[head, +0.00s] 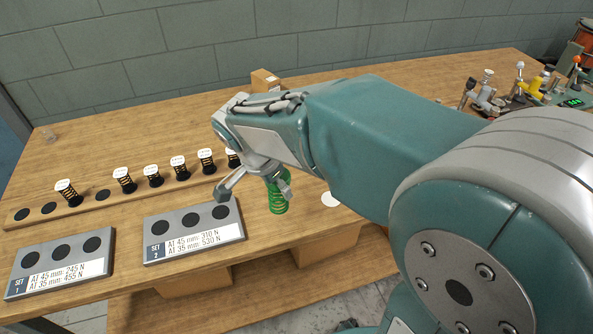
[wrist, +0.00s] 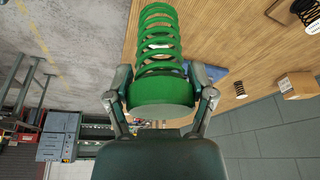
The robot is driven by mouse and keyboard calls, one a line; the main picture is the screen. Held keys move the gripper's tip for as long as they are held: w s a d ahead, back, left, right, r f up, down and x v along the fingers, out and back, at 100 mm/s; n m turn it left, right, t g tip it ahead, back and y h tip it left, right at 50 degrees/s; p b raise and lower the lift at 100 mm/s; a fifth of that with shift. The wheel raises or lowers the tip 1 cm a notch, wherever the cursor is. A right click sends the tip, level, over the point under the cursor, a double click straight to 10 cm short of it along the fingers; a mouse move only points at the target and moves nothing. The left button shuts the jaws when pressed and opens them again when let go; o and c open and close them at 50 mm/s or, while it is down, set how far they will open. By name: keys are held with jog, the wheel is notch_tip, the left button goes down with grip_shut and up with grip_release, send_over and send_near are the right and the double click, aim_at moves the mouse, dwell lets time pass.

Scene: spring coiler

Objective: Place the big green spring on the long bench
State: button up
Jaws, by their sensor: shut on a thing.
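The big green spring (head: 278,198) is in my gripper (head: 256,183), to the right of the SET 2 plate in the head view. In the wrist view the green spring (wrist: 158,50) stands out between the two fingers of my gripper (wrist: 160,96), which are shut on its solid green end. The long bench (head: 330,96) is a wooden top running across the head view. The spring is over or at the bench's front part; I cannot tell whether it touches the top. My arm hides part of the bench.
A wooden strip (head: 85,208) holds several small springs with white tags. Grey plates SET 1 (head: 60,262) and SET 2 (head: 194,228) lie at the front. A white disc (head: 330,199) lies right of the spring. A cardboard box (head: 264,80) stands at the back. Devices (head: 520,90) crowd the right end.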

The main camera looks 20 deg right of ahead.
jog(key=shift+w+d+f, duration=0.75)
jog(key=shift+w+f, duration=0.4)
jog(key=shift+f, duration=0.6)
jog(key=shift+w+d+f, duration=0.8)
jog(key=shift+w+f, duration=0.4)
jog(key=shift+f, duration=0.5)
jog(key=shift+w+d+f, duration=0.75)
jog(key=shift+w+f, duration=0.4)
jog(key=shift+f, duration=0.6)
jog(key=o, duration=1.2)
jog(key=shift+f, duration=0.1)
jog(key=shift+a, duration=0.1)
